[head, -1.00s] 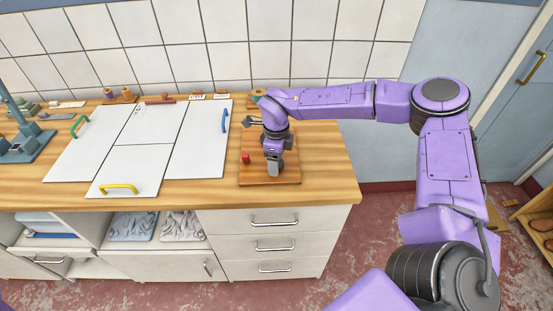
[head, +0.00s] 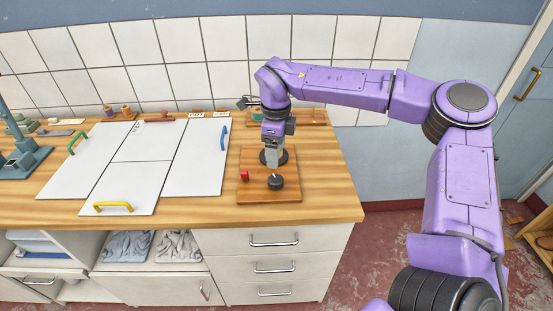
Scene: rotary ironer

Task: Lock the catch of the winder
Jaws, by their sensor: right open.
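A brown wooden board (head: 262,196) lies on the right part of the worktop and carries what looks like the winder. A dark disc (head: 284,157) lies farther back, partly hidden by my gripper. I cannot tell which part is the catch. My right gripper (head: 271,163) points down over the disc, behind the knob, and is open. Whether it touches the disc is unclear. My left gripper is out of view.
White panels with a yellow handle (head: 113,207), a green handle (head: 77,143) and a blue handle (head: 224,138) lie left of the board. Spools (head: 126,110) stand along the back. Bare wood (head: 335,200) lies right of the board.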

